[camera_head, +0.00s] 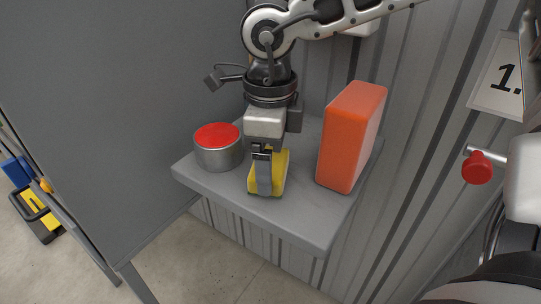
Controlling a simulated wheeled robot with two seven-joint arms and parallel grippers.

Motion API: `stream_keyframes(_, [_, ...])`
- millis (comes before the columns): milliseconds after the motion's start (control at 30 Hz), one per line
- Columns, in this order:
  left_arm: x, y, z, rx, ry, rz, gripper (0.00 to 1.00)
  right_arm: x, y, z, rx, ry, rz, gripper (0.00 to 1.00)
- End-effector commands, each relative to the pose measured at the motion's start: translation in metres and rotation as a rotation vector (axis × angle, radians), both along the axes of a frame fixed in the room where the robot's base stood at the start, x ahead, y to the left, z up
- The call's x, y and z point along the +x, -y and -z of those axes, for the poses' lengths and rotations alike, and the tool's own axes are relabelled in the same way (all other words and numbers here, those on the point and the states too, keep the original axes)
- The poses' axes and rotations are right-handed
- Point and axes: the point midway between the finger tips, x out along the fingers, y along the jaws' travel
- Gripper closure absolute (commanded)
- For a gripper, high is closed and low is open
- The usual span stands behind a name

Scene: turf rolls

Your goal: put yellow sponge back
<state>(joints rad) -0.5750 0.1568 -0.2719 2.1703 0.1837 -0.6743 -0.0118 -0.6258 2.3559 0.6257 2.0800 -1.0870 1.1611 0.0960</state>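The yellow sponge (280,170) is a block on the small grey shelf (305,222), between a round tin and an orange block. My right gripper (264,172) points down over the sponge, its arm coming in from the top right. One finger is in front of the sponge's near face. The other finger is hidden, so I cannot tell whether the gripper grips the sponge. The sponge's underside is hidden, but it appears to be at shelf level. My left gripper is not in view.
The grey tin with a red top (218,146) stands close on the left. The tall orange block (350,138) stands upright on the right. A grey panel (95,120) bounds the left, and a corrugated wall (420,130) the back. A red-tipped peg (477,167) sticks out at right.

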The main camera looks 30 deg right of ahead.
Motion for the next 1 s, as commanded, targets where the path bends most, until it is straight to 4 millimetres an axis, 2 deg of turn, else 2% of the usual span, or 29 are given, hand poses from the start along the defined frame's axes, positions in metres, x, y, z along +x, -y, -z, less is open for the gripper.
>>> stream_keyframes(67, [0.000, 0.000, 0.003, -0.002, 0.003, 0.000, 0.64, 0.000, 0.000, 0.003, -0.001, 0.001, 0.000, 0.37])
stream_keyframes(100, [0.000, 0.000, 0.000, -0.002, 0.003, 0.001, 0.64, 0.000, 0.000, 0.001, 0.000, 0.000, 0.000, 0.08])
stream_keyframes(133, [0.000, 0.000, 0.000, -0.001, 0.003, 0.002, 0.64, 0.000, 0.000, 0.001, 0.000, 0.000, 0.000, 0.00])
stream_keyframes(467, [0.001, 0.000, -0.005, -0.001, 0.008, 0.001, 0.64, 0.000, 0.000, -0.004, -0.001, 0.001, 0.000, 0.00])
stream_keyframes(567, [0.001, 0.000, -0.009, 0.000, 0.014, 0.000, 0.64, 0.001, 0.000, -0.017, -0.002, 0.004, 0.000, 0.00])
stream_keyframes(800, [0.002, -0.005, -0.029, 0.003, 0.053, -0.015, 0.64, 0.001, -0.001, -0.070, -0.001, 0.004, 0.001, 0.00])
stream_keyframes(1000, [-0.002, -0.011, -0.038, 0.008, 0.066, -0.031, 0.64, 0.000, -0.001, -0.105, -0.002, 0.002, 0.000, 0.00])
